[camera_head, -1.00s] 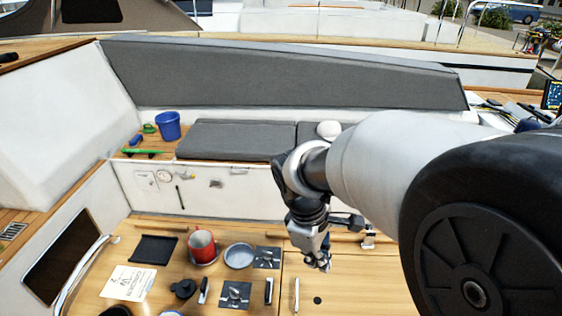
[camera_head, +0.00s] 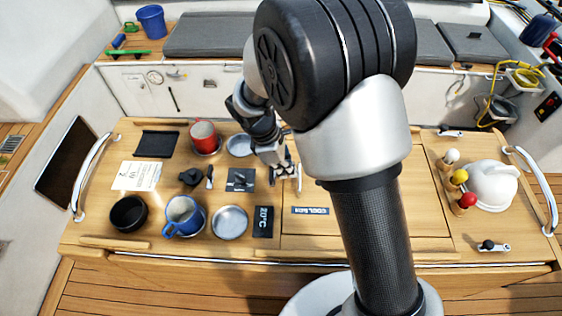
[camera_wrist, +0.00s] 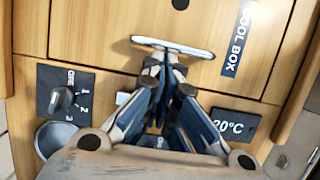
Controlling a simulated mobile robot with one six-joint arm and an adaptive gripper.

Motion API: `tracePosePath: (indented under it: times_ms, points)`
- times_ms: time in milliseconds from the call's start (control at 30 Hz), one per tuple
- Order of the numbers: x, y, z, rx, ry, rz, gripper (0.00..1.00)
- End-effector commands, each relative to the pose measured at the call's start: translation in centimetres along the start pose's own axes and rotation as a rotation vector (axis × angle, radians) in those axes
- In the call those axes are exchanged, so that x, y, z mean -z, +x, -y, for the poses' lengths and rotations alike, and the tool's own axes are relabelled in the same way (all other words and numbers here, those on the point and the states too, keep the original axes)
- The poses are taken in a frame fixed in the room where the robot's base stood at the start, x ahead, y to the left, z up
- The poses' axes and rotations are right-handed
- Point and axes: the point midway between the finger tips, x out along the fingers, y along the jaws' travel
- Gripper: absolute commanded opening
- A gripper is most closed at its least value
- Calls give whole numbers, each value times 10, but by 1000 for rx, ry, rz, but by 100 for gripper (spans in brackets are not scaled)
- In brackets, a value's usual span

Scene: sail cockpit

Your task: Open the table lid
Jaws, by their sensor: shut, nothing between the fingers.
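The wooden table lid (camera_head: 312,236) lies flat and closed in the table top, marked with a COOL BOX label (camera_head: 311,211). The lid (camera_wrist: 105,30) fills the upper part of the wrist view. A silver bar handle (camera_head: 299,177) stands at its left edge; the handle also shows in the wrist view (camera_wrist: 172,46). My gripper (camera_head: 284,170) is shut and empty, its fingertips (camera_wrist: 164,63) right beside the handle's middle. I cannot tell whether they touch it. My arm hides much of the lid in the head view.
Left of the lid are a rotary switch panel (camera_head: 240,180), a 20°C display (camera_head: 264,221), a red mug (camera_head: 204,136), a blue mug (camera_head: 185,214) and bowls. A white kettle-like object (camera_head: 494,186) and coloured-top shakers stand at the right.

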Motion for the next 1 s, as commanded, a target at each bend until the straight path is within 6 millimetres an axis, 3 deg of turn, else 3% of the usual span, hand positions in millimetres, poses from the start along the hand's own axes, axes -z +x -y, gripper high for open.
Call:
tracePosePath:
  times_ms: [167,533,1000]
  points:
    - [0,13,0,0,0,-1,0]
    - [0,13,0,-1,1,-2,0]
    - [-9,-15,0,1,3,-62,0]
